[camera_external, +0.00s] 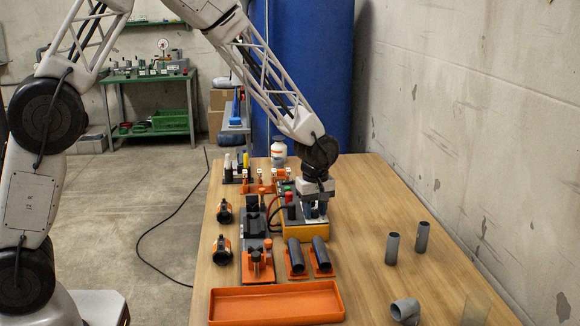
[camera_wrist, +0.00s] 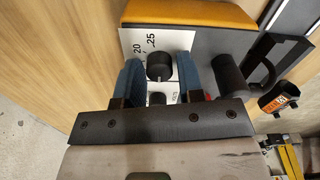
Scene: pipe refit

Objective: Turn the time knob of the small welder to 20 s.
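The small welder is a yellow-orange box (camera_external: 300,252) on the table in the external view, below my gripper (camera_external: 314,212). In the wrist view its orange side (camera_wrist: 190,13) shows at the top, beside a white dial panel (camera_wrist: 133,42) printed with 20 and 25. A black round knob (camera_wrist: 158,66) sits on that panel, with a pale mark on its lower side. My gripper (camera_wrist: 160,78) has its blue fingers on either side of the knob, with a narrow gap visible at the right finger.
A black cylinder (camera_wrist: 230,72) stands right of the fingers on the welder. Orange holders with dark pipes (camera_external: 296,258) are in front of it, and an orange tray (camera_external: 276,304) lies nearer. Grey pipes (camera_external: 392,248) stand at the right. The table between is clear.

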